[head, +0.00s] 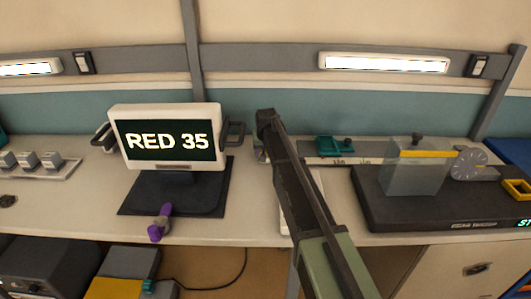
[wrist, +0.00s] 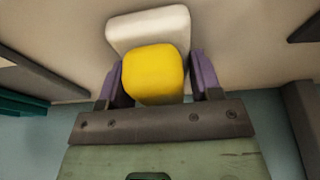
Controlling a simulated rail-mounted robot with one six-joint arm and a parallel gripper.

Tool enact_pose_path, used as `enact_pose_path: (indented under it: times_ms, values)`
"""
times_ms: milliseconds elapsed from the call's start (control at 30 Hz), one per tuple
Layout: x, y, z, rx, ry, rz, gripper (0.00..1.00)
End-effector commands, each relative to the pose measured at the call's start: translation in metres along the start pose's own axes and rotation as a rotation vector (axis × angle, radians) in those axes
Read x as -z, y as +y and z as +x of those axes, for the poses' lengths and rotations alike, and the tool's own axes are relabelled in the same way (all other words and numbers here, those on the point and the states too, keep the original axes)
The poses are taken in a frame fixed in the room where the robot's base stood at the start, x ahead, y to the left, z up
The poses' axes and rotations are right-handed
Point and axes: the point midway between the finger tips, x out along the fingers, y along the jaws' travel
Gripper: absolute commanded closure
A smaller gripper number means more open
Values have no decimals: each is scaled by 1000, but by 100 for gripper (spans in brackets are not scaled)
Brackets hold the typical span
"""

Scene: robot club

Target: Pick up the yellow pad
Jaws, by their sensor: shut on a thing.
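The yellow pad (wrist: 154,72) is in the wrist view, a rounded yellow block between the two purple fingers of my gripper (wrist: 158,80). The fingers are shut on it, one at each side. A whitish rounded block (wrist: 148,24) shows directly beyond the pad; I cannot tell whether it is joined to it. In the head view my arm crosses the bench at the centre, and neither the pad nor the gripper's fingertips can be made out there.
A monitor reading RED 35 (head: 168,141) stands left of my arm on a dark mat (head: 135,200). A purple-ended object (head: 160,222) lies near the bench's front edge. On the right, a dark platform (head: 385,205) carries a clear box (head: 414,174). A teal item (head: 334,146) sits behind.

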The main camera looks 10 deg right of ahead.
Motion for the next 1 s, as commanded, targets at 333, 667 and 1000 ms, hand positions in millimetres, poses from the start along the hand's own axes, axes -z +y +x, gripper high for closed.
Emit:
enact_pose_path:
  times_ms: [333, 667, 1000]
  values:
    - [5, 0, -18, 0, 0, 0, 65]
    - [33, 0, -108, 0, 0, 0, 65]
    - [59, 0, -190, 0, 0, 0, 65]
